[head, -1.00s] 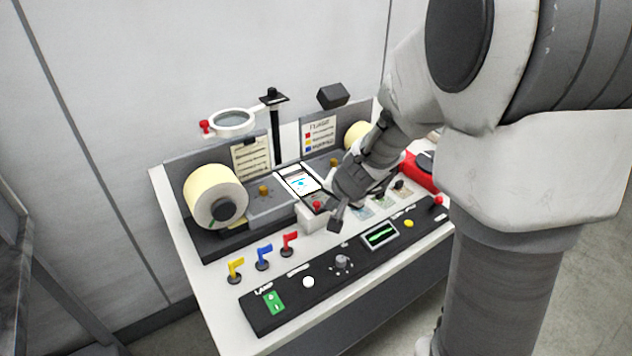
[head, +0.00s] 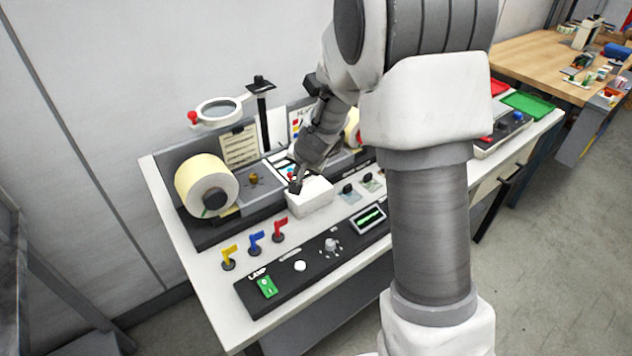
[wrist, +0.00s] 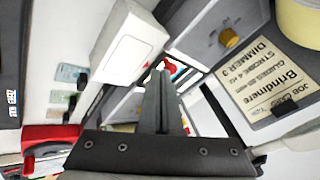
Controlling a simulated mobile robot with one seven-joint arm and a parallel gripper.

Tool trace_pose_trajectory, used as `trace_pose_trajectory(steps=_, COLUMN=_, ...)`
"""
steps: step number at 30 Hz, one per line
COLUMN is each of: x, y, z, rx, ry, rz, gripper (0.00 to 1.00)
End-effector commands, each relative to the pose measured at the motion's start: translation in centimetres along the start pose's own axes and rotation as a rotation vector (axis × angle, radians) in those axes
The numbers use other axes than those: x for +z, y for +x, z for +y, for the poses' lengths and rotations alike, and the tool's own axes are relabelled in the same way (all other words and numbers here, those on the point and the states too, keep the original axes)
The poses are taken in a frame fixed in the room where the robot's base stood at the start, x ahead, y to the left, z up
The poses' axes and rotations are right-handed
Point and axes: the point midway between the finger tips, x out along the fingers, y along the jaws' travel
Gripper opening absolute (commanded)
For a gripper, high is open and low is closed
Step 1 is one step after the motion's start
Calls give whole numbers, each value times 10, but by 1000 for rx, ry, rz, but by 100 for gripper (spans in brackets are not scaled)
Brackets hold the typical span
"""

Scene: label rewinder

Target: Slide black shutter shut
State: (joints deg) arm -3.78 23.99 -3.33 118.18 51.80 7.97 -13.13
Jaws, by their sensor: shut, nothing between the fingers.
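The lit label window (head: 279,158) lies in the middle of the rewinder deck, partly hidden behind my wrist; a white part of it still shows. A small red knob (head: 291,174) is at its front, and it also shows in the wrist view (wrist: 170,67). The black shutter itself is mostly hidden by my gripper, so I cannot tell how much of the window it covers. My gripper (head: 294,188) is shut and empty, pointing down beside the red knob. In the wrist view its fingertips (wrist: 163,70) overlap the knob; I cannot tell whether they touch.
A white box (head: 312,197) stands just in front of my fingertips. Colored flags (head: 255,242) and a black control panel (head: 325,255) line the front.

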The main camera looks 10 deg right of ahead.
Motion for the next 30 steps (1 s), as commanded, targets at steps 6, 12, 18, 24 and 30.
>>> trace_pose_trajectory(steps=6, x=-12, y=13, z=-21, rx=0, ry=0, rz=0, gripper=0)
trace_pose_trajectory(steps=12, x=-13, y=18, z=-24, rx=-1, ry=0, rz=2, gripper=0)
trace_pose_trajectory(steps=18, x=-14, y=18, z=-25, rx=-2, ry=0, rz=3, gripper=0)
trace_pose_trajectory(steps=24, x=-15, y=17, z=-24, rx=-3, ry=0, rz=4, gripper=0)
trace_pose_trajectory(steps=30, x=-20, y=14, z=-21, rx=-2, ry=1, rz=4, gripper=0)
